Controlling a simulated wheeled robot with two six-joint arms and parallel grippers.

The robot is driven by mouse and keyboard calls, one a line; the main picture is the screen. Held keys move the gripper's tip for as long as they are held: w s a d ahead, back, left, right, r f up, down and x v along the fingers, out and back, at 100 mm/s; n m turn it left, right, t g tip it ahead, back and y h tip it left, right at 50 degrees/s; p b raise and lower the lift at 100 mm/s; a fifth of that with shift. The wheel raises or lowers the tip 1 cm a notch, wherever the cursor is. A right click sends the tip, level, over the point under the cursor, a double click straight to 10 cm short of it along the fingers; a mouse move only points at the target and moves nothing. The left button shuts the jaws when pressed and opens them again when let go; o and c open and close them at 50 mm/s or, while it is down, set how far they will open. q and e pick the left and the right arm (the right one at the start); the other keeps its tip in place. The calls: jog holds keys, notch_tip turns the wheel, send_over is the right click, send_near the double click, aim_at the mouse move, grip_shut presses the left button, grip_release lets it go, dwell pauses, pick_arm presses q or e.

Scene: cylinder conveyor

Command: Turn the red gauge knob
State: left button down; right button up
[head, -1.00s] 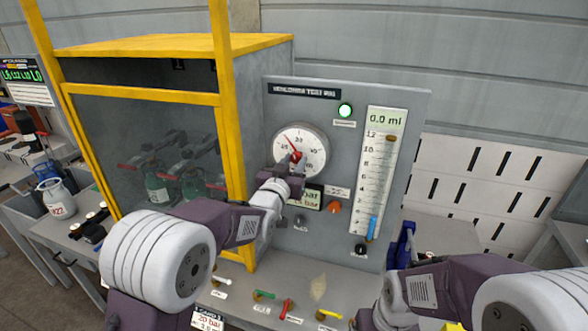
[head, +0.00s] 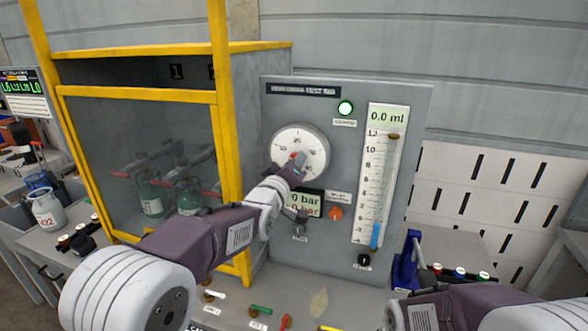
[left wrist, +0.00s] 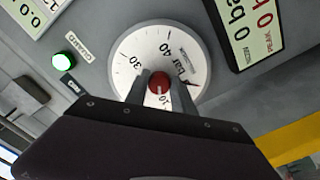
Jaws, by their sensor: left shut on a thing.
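The white round gauge (head: 312,138) is on the upright grey test panel. The red knob (left wrist: 159,82) is at its centre; in the head view only a bit of red (head: 292,158) shows beside my fingers. My left gripper (head: 297,163) reaches the gauge from the front, its body hiding the lower gauge. In the left wrist view its two fingers (left wrist: 160,88) stand on either side of the knob, shut on it. My right arm shows at the lower right of the head view, but its gripper is out of frame.
A digital display (head: 304,203) reading 0 bar and an orange knob (head: 335,213) sit below the gauge. A green lamp (head: 345,108) is lit above. A yellow-framed cabinet (head: 140,98) stands close on the left. Small coloured valve handles (head: 261,310) line the bench front.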

pick_arm(q)
jog(key=shift+n, duration=0.3)
dwell(0.4)
jog(key=c, duration=1.1)
grip_release()
jog(key=shift+o, duration=0.2)
jog(key=shift+s, duration=0.1)
jog(key=b+v, duration=0.3)
jog(key=v, duration=0.6)
